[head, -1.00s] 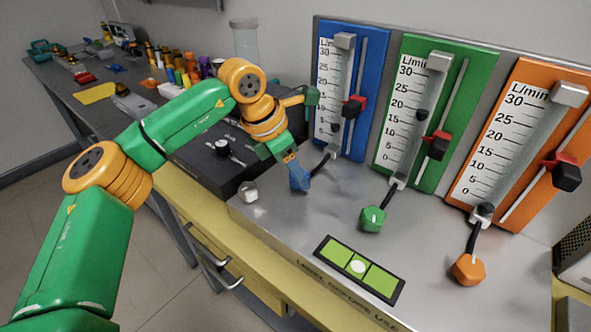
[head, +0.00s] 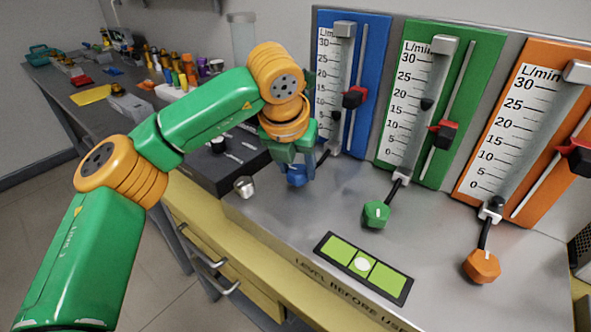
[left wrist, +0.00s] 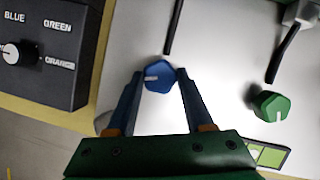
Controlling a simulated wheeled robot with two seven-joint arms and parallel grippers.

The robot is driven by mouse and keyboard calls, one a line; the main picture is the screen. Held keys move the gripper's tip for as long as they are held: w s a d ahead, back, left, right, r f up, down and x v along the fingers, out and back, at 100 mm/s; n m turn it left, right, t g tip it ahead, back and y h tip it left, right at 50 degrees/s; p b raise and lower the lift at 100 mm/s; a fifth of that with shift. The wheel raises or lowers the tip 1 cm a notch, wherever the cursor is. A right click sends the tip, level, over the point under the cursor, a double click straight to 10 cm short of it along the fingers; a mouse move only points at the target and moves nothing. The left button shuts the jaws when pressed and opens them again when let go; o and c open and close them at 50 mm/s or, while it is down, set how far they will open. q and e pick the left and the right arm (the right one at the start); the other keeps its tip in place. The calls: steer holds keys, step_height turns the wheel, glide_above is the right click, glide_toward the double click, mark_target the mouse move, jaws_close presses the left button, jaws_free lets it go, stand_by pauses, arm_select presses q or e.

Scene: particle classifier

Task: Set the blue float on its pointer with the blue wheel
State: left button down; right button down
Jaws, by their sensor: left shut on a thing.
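The blue panel (head: 378,45) carries a scale, a clear tube and a red-and-black pointer (head: 355,97). The blue float (head: 336,115) is a small dark bead low in that tube, below the pointer. The blue wheel (head: 296,180) sits on the grey bench top below the panel and is partly covered by my left gripper (head: 296,170). In the left wrist view, the blue wheel (left wrist: 159,77) is between the two fingertips of my left gripper (left wrist: 160,80), which is shut on it. The wheel's white mark points left. My right gripper is out of view.
A green wheel (head: 376,213) and an orange wheel (head: 481,265) stand to the right, under green and orange panels. A green level (head: 363,266) lies in front. A black selector box (head: 215,160) and a small metal knob (head: 245,187) are left of my gripper.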

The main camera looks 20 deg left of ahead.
arm_select(q)
steer(key=n+y, duration=0.1)
steer(key=n, duration=0.2)
steer(key=shift+d, duration=0.15)
steer(key=n+y, duration=0.1)
steer(key=n, duration=0.1)
steer(key=shift+n+g, duration=0.3)
steer(key=n+p, duration=0.1)
steer(key=n, duration=0.1)
steer(key=n+g+y, duration=0.1)
steer(key=n, duration=0.1)
steer(key=shift+w+d+n+y+p, duration=0.15)
steer(key=shift+n+y+p, duration=0.15)
steer(key=shift+n+p, duration=0.1)
steer(key=shift+c, duration=1.4)
jaws_free()
steer(key=p+v, duration=0.1)
steer(key=v, duration=0.6)
